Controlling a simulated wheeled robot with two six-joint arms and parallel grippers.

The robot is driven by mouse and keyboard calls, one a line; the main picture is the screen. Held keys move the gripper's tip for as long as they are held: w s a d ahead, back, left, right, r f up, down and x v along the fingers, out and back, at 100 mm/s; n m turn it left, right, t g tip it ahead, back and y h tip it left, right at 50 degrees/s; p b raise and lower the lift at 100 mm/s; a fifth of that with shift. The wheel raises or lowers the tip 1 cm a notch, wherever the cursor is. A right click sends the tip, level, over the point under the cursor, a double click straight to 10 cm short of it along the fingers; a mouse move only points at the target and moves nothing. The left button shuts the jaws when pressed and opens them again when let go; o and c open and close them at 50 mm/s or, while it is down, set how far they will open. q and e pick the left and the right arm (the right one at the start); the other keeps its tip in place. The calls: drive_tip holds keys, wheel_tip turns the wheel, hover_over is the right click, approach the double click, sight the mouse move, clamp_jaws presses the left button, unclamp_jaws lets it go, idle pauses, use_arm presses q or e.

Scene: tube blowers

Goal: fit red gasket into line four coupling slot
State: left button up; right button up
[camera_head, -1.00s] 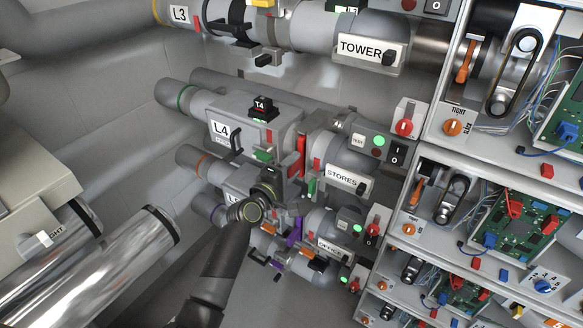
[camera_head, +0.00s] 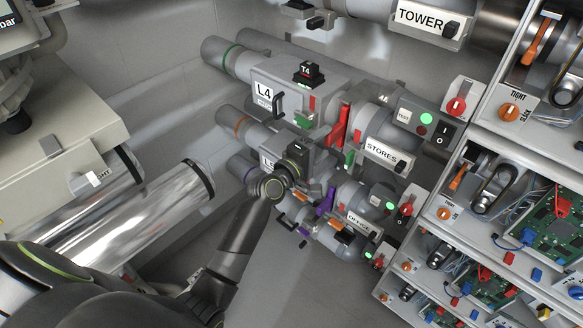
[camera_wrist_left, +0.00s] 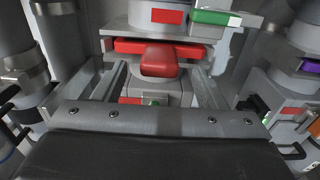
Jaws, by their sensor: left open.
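The red gasket (camera_head: 340,126) stands upright at the coupling between the grey L4 housing (camera_head: 262,96) and the STORES pipe (camera_head: 386,152). I cannot tell how deep it sits in the slot. In the left wrist view it is a red bar with a rounded tab (camera_wrist_left: 158,63) pointing at me. My left gripper (camera_head: 314,162) is just below and left of the gasket in the head view. In the wrist view its fingers are open on either side of the tab, apart from it. The fingertips are hard to make out in the head view. My right gripper is not in view.
The L5 line and OFFICE pipe (camera_head: 362,222) with purple and orange parts lie just below my gripper. A TOWER pipe (camera_head: 428,22) runs above. Open cabinets with circuit boards (camera_head: 555,220) stand at right. A large shiny cylinder (camera_head: 150,225) is at left.

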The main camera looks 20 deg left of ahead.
use_arm(q)
drive_tip(key=b+v, duration=0.1)
drive_tip(key=v, duration=1.1)
drive_tip(key=shift+s, duration=0.35)
drive_tip(key=shift+a, duration=0.1)
